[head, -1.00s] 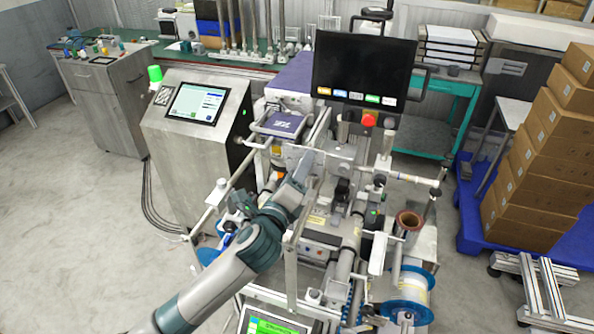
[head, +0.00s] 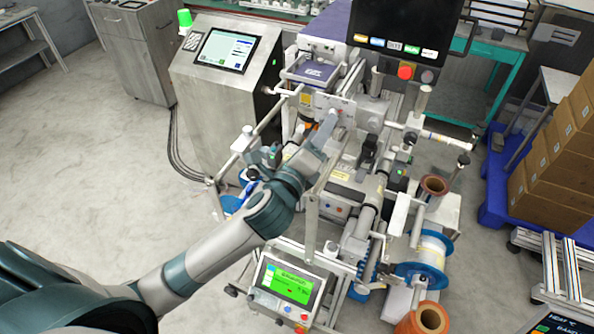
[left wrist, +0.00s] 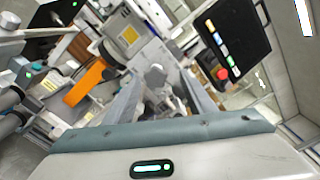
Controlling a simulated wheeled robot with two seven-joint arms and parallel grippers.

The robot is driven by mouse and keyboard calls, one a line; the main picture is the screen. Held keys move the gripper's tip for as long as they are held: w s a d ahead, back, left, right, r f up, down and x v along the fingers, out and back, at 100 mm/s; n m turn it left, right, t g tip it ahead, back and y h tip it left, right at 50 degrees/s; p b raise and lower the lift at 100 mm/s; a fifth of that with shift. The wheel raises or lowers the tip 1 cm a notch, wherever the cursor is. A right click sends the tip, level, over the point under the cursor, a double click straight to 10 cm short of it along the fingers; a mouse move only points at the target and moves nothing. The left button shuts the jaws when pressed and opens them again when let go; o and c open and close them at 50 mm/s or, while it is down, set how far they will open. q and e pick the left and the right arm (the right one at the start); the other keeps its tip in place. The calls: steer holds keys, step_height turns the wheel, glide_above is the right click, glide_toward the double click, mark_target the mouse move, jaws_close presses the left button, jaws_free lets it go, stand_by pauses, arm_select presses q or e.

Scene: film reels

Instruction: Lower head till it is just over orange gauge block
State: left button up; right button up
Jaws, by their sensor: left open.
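The orange gauge block (left wrist: 86,82) shows in the left wrist view, left of my left gripper, inside the machine. In the head view it is mostly hidden behind the frame and my arm. The machine's head seems to be the white-grey unit with a dark top panel (head: 318,72). I cannot tell the gap between the head and the block. My left gripper (left wrist: 162,98) is open, its two fingers on either side of a grey knob (left wrist: 156,76). I cannot tell whether they touch it. In the head view the gripper (head: 326,124) reaches the machine's front plate. My right gripper is not in view.
A black monitor with a red button (head: 405,72) stands above the machine. A steel cabinet with a screen (head: 226,50) is to its left. A green-lit panel (head: 288,284) and a blue-flanged reel (head: 420,262) are in front. Cartons (head: 550,155) stand at right. The left floor is clear.

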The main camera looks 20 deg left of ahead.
arm_select(q)
steer(key=s+p, duration=0.1)
steer(key=s, duration=1.1)
steer(key=shift+s+a, duration=0.2)
steer(key=shift+s, duration=0.1)
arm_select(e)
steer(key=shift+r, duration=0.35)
arm_select(q)
steer(key=shift+w, duration=0.1)
